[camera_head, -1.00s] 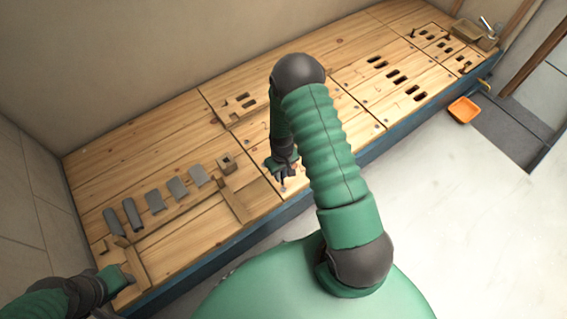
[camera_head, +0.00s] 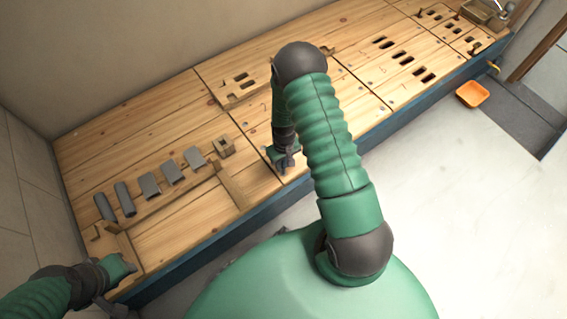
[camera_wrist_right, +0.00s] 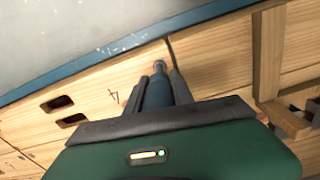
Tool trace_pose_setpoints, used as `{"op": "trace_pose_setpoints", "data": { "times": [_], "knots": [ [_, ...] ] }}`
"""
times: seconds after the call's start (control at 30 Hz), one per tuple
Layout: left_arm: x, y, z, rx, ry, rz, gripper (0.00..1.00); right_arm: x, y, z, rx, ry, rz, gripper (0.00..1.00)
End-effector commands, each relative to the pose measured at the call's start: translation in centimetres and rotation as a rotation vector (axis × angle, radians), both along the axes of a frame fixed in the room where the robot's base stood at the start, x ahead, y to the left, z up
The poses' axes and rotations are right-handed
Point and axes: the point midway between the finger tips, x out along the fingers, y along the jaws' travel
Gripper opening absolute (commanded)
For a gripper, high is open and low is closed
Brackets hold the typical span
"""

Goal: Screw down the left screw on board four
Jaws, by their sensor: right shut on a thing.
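My right gripper (camera_head: 284,163) is low over the front edge of the bench, by the left end of a wooden board. In the right wrist view it is shut on a dark blue cylinder (camera_wrist_right: 158,94) with a small round grey tip (camera_wrist_right: 160,66). The tip is close to the board (camera_wrist_right: 110,82), beside a dark seam; contact cannot be told. A mark like a 4 (camera_wrist_right: 113,95) is cut into this board. The screw itself cannot be made out. My left gripper (camera_head: 122,266) is at the bench's near left corner, too small to read its jaws.
Several grey pieces (camera_head: 149,184) lie on the left part of the bench, with a wooden block (camera_head: 224,147) and wooden strips nearby. Slotted boards (camera_head: 402,57) run off to the right. An orange tray (camera_head: 472,94) is on the floor.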

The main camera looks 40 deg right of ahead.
Motion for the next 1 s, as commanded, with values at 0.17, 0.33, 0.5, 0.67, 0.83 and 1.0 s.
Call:
{"op": "trace_pose_setpoints", "data": {
  "times": [0.17,0.33,0.5,0.67,0.83,1.0],
  "knots": [
    [0.0,0.0,-1.7,0.000,0.000,0.000,0.36,0.0,0.0,-0.4,-0.001,0.001,-0.300,0.00],
    [0.0,0.0,-2.9,0.000,0.000,0.000,0.36,0.0,0.0,-0.4,-0.001,0.001,-0.638,0.00],
    [0.0,0.0,-1.6,0.000,0.000,0.000,0.36,-0.1,0.0,0.4,0.000,0.002,-0.891,0.00],
    [0.0,0.0,-0.4,0.000,0.000,0.000,0.36,-0.1,0.0,0.4,0.000,0.003,-1.049,0.00],
    [0.0,0.0,0.8,0.000,0.000,0.000,0.36,-0.1,0.0,0.4,0.000,0.005,-1.226,0.00],
    [0.0,0.0,1.9,0.000,0.000,0.000,0.36,-0.1,0.0,0.4,-0.001,0.004,-1.408,0.00]
  ]
}}
